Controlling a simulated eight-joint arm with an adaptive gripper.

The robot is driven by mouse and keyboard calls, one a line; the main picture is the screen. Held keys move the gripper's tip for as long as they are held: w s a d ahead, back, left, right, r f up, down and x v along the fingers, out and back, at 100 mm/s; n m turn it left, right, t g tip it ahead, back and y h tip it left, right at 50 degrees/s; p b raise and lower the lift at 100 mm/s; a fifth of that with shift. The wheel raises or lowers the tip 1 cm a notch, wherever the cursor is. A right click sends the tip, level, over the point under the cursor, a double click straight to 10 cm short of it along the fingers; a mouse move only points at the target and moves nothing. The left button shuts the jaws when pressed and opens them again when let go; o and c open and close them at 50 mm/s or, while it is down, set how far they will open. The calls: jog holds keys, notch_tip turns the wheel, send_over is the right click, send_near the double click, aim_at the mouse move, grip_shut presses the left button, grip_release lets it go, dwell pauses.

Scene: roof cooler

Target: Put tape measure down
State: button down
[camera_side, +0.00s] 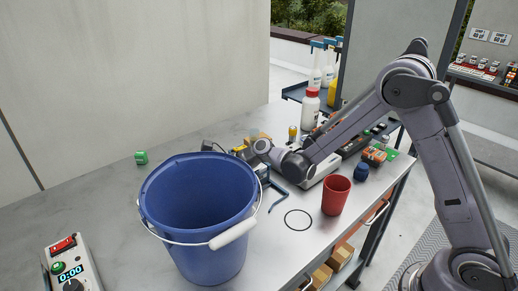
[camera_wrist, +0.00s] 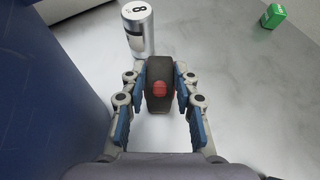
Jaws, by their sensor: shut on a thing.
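The bucket's wall also shows in the wrist view (camera_wrist: 45,95), close to the left of my gripper.
A silver cylinder marked 8 (camera_wrist: 139,30) stands just beyond the tape measure. A small green box (camera_wrist: 273,15) lies farther right, with clear bench between. In the side view, a red cup (camera_side: 336,196), black ring (camera_side: 298,211) and timer box (camera_side: 70,268) stand around the bucket.

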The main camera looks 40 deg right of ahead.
jog(key=shift+r, duration=0.1)
jog(key=shift+w+r, duration=0.2)
jog(key=shift+r, duration=0.25)
notch_tip(320, 180, up, 6)
jog(key=shift+f, duration=0.1)
jog(key=w, duration=1.9)
jog(key=s+d+r+m+t+h, duration=0.1)
jog(key=s+d+r+m+t, duration=0.15)
jog(key=s, duration=0.95)
jog(key=shift+g, duration=0.45)
jog(key=f, duration=0.9)
jog(key=shift+w+d, duration=0.1)
jog(key=shift+d, duration=0.2)
jog(key=shift+f, duration=0.15)
jog(key=c, duration=1)
grip_release()
